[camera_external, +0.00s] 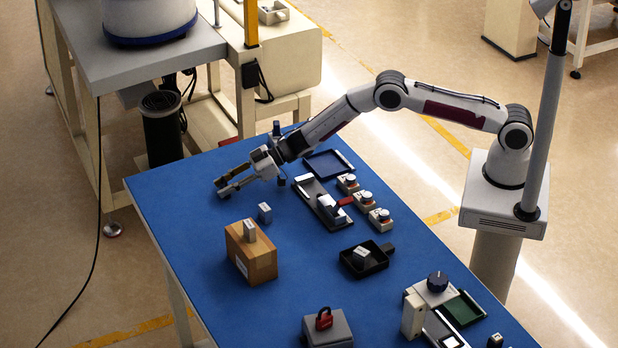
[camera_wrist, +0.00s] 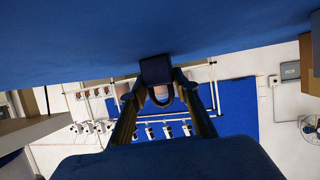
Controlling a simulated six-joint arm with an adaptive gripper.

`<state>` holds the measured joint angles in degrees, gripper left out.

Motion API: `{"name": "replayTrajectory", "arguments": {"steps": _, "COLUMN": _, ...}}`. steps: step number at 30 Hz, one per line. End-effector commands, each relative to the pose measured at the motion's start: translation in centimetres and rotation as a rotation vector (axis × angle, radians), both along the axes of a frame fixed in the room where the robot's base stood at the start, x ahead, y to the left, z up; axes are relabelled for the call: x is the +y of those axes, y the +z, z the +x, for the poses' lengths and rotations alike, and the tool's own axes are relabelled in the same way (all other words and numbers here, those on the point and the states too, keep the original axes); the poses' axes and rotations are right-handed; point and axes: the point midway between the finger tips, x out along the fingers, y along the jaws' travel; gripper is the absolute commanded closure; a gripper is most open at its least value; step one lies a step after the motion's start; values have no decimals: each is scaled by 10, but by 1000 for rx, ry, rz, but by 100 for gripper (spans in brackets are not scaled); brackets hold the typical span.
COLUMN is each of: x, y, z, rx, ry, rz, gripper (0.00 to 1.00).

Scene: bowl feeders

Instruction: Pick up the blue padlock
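In the wrist view a dark blue padlock (camera_wrist: 155,69) sits between the far ends of my two fingers, its looped shackle toward the camera. The fingertips are close on both sides of its body; I cannot tell whether they touch it. In the external view my gripper (camera_external: 221,188) reaches left, low over the far left part of the blue table, with its fingers apart. The padlock cannot be made out there. The frames do not settle whether the fingers are closed on it.
A small grey block (camera_external: 265,212) and a wooden box (camera_external: 251,251) stand in front of my gripper. A red padlock (camera_external: 324,318) sits on a grey block (camera_external: 328,334). The table's left corner is clear.

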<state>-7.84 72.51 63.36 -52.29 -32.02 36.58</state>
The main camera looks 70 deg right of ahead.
Motion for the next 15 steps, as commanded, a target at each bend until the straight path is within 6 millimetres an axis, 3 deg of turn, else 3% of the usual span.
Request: {"name": "replayTrajectory", "arguments": {"steps": 15, "x": 0, "y": 7, "z": 0, "rx": -1, "ry": 0, "rz": 0, "gripper": 93}}
